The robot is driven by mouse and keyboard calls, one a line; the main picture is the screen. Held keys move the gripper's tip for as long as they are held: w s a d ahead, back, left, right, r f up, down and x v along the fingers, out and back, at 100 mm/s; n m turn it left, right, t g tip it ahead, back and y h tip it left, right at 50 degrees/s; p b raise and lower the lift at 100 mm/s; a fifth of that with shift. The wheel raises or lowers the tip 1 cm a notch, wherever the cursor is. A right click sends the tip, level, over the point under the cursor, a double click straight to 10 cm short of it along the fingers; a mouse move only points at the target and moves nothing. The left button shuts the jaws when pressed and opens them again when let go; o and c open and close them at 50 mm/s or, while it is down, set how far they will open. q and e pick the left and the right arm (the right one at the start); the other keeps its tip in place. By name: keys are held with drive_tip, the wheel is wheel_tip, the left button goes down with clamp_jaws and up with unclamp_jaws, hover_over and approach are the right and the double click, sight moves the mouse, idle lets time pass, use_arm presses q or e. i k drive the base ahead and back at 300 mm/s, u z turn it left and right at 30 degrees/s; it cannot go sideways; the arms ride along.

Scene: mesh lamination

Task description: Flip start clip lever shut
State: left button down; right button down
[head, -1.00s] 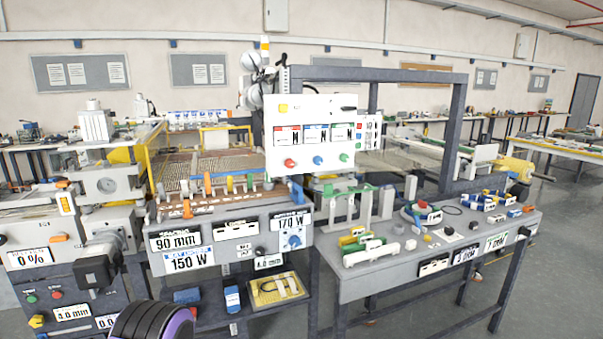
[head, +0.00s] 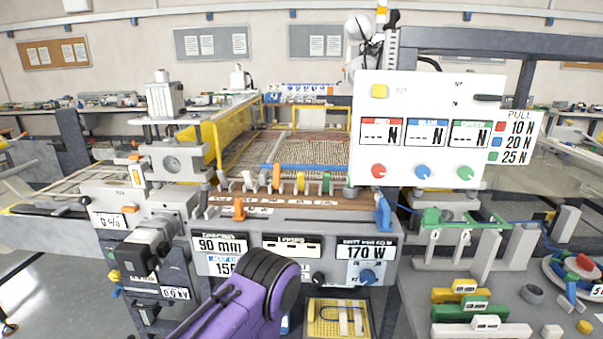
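An orange clip-like piece (head: 238,208) stands upright at the left of the front ledge of the mesh machine in the head view. A larger blue clip-like piece (head: 384,211) stands at the right end of the same ledge. I cannot tell from the picture which is the start clip, nor whether either lever is open or shut. A blue strand or rod (head: 310,167) lies across the row of coloured guides behind them. A purple arm link of mine with a black joint rises at bottom centre, below the ledge. Neither gripper's fingers show.
The front panel (head: 295,228) carries settings labels, partly covered by my arm. A white pull-force panel (head: 428,130) stands above right. The grey side table (head: 460,285) holds coloured blocks and a green-topped stand (head: 460,217). A yellow tray (head: 325,318) sits low in front.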

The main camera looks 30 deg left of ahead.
sight(326, 176)
drive_tip(key=u, duration=0.45)
drive_tip(key=i, duration=0.55)
drive_tip(key=u, duration=0.45)
